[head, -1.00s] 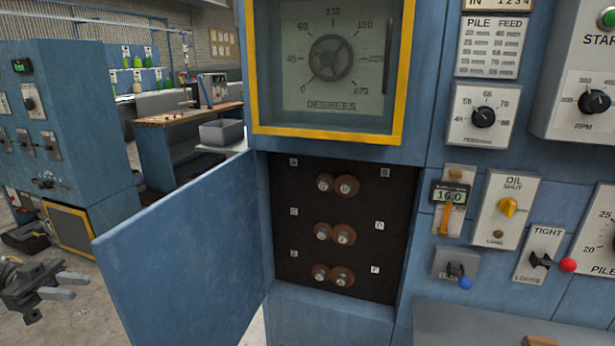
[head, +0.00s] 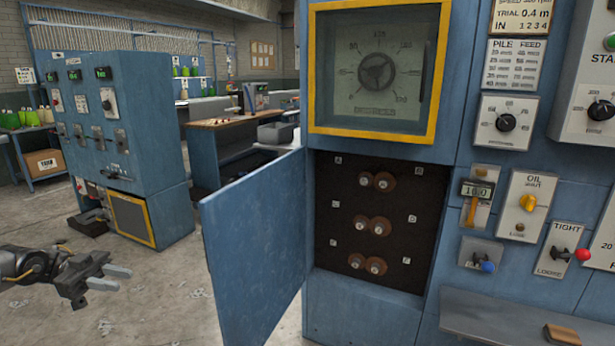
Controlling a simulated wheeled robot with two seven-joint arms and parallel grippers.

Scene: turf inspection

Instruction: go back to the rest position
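My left gripper (head: 105,278) is at the lower left of the head view, over the floor and left of the open cabinet door. Its two fingers are apart with nothing between them. My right gripper is not in view. The blue machine (head: 350,318) fills the right half. Its hinged blue door (head: 252,245) stands open to the left, apart from my gripper. Inside the dark compartment (head: 335,275) are three pairs of round terminals (head: 375,226) with small letter labels.
A yellow-framed dial window (head: 377,128) is above the compartment. Knobs and levers are on the right, above a grey shelf (head: 490,318) with a brown block (head: 562,335). Another blue cabinet (head: 125,150) and a workbench (head: 215,125) stand behind. The floor at lower left is clear.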

